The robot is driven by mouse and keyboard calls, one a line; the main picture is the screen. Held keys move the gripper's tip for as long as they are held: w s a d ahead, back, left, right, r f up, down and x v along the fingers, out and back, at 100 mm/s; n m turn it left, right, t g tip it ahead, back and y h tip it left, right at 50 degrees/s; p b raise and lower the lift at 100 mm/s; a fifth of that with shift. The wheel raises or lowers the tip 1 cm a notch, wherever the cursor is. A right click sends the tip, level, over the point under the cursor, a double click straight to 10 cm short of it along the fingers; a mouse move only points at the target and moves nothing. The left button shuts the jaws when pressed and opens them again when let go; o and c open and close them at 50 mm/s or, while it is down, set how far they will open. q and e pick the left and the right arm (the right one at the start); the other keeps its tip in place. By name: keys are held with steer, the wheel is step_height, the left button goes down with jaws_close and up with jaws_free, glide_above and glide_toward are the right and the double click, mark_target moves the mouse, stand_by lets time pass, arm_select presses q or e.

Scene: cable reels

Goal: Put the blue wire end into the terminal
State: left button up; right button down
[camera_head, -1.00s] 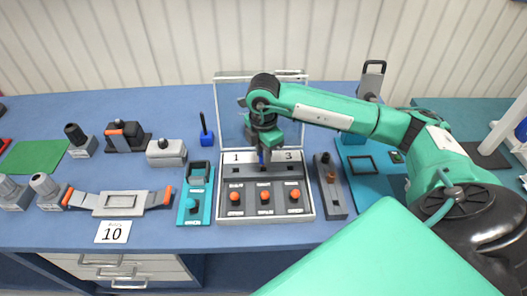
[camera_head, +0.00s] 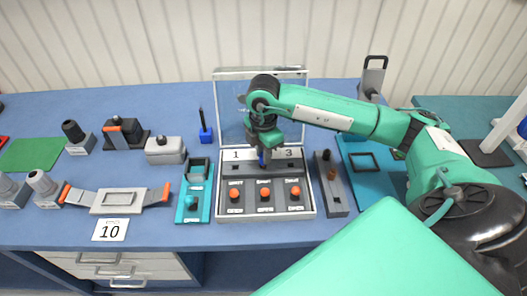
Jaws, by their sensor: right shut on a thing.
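The terminal (camera_head: 238,170) is a dark strip across the upper part of a light grey panel, below the labels 1 and 3. The label between them is hidden by my right gripper. My right gripper (camera_head: 263,152) points down over the middle of the strip and is shut on the blue wire end (camera_head: 262,159). Only a small blue piece shows below the gripper. I cannot tell whether its tip is inside the terminal or just above it. My left gripper is not in view.
The panel (camera_head: 221,211) has several orange knobs and a raised clear lid (camera_head: 229,100) behind. A teal switch box (camera_head: 192,205) stands close on its left, a grey switch block (camera_head: 331,195) on its right. A grey clamp (camera_head: 117,202) and the 10 card (camera_head: 110,231) lie further left.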

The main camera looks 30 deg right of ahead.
stand_by(0.3)
steer(key=shift+f+b, duration=0.65)
steer(key=shift+f, duration=0.1)
steer(key=c, duration=1.2)
jaws_free()
steer(key=shift+r+b, duration=0.85)
steer(key=shift+r, duration=6.05)
